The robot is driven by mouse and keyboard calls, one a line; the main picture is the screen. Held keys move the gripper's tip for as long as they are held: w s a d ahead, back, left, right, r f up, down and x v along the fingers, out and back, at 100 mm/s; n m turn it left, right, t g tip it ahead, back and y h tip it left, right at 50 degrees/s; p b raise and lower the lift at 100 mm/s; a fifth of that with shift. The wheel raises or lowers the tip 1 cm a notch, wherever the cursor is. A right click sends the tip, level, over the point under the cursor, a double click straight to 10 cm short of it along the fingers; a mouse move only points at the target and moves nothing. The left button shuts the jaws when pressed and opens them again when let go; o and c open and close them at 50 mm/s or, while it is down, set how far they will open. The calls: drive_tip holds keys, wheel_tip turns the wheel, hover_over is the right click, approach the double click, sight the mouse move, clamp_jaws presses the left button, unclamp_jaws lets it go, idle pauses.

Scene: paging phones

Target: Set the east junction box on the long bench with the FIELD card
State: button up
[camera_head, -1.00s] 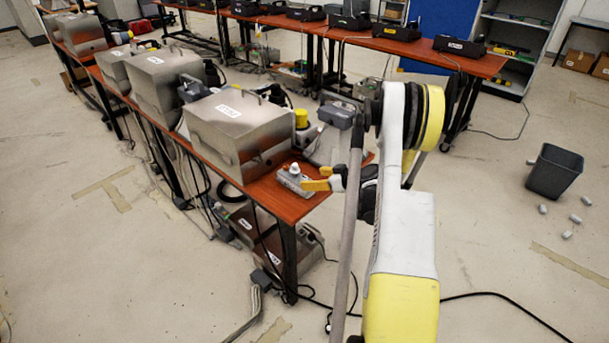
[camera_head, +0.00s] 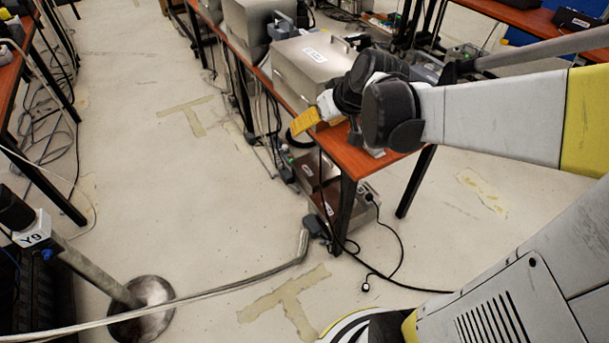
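The wooden-topped bench (camera_head: 342,152) ends at the middle right, with large metal boxes on it; the nearest metal box (camera_head: 312,62) has a white label too small to read. My gripper (camera_head: 305,121) is at the front of this box, near the bench edge, with a yellow finger showing. My arm hides the rest of it, so I cannot tell whether it is open or holds anything. A small grey object (camera_head: 376,152) shows partly behind my arm on the bench end. I cannot tell which item is the east junction box, and no FIELD card is readable.
A post with a "Y9" label (camera_head: 32,232) stands at the lower left on a round metal base (camera_head: 150,292). Metal boxes (camera_head: 322,180) sit low under the bench end. Cables cross the floor. The floor between the left bench (camera_head: 8,75) and this bench is mostly clear.

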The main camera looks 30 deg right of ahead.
drive_tip(key=s+a, duration=0.5)
drive_tip(key=s, duration=0.2)
drive_tip(key=s+a+r+h, duration=0.1)
drive_tip(key=s+a, duration=0.4)
drive_tip(key=s, duration=0.3)
drive_tip(key=shift+s, duration=0.3)
drive_tip(key=shift+r, duration=0.1)
